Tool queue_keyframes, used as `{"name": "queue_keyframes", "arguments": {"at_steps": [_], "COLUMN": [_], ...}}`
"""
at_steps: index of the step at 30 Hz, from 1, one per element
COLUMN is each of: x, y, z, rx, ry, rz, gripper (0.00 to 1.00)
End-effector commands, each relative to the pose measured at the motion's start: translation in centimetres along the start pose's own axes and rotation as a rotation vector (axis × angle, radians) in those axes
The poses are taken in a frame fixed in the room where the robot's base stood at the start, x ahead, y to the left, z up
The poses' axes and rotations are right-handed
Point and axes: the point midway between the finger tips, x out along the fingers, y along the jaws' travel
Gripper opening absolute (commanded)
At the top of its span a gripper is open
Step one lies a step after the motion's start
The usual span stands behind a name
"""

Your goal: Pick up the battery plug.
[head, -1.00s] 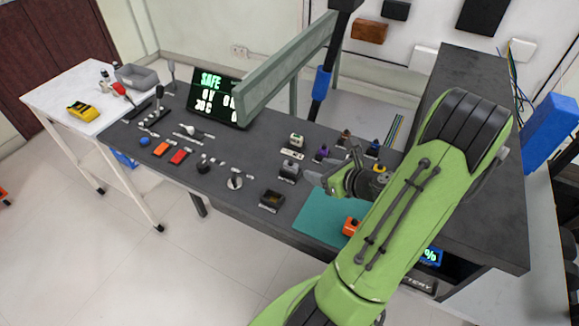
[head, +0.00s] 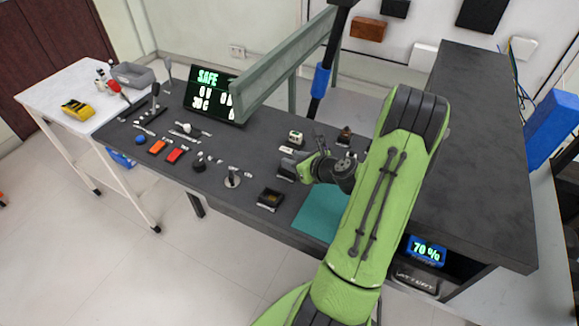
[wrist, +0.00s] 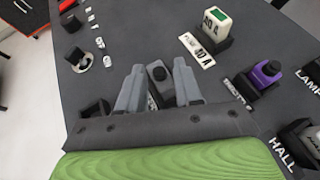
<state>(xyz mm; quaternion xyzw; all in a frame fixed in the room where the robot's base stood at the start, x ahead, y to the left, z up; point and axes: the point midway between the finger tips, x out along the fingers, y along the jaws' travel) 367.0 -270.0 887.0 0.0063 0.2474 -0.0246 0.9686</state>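A dark grey plug with a rounded black top (wrist: 158,76) lies between my fingers in the wrist view; no label on it is readable, so I cannot confirm that it is the battery plug. In the head view the grey plug (head: 286,171) is on the dark bench, partly behind my gripper (head: 308,160). In the wrist view my gripper (wrist: 159,82) has its fingers apart, one on each side of the plug. I see no clear grip, and whether they touch it is unclear.
A green-topped 40 A fuse (wrist: 217,24) stands just beyond the plug. A purple plug (wrist: 266,73) stands to the right, near the LAMP and HALL labels. A black open box (head: 270,199) is at the bench's front edge. A green-grey beam (head: 285,65) spans above the bench.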

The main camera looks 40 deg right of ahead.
Motion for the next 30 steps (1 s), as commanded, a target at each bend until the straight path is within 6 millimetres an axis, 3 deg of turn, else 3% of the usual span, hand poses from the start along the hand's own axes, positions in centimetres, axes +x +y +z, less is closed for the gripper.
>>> {"name": "queue_keyframes", "arguments": {"at_steps": [1, 6, 17, 27, 30], "x": [0.0, 0.0, -0.2, -4.1, -4.7], "y": [0.0, 0.0, 0.0, 0.0, 0.0], "z": [0.0, 0.0, 0.3, 7.5, 8.6], "rx": [0.0, 0.0, -0.001, -0.005, -0.004], "ry": [0.0, 0.001, 0.001, -0.002, -0.001], "rz": [0.0, 0.0, 0.0, -0.002, -0.001], "gripper": [0.26, 0.0, 0.0, 0.0, 0.0]}}
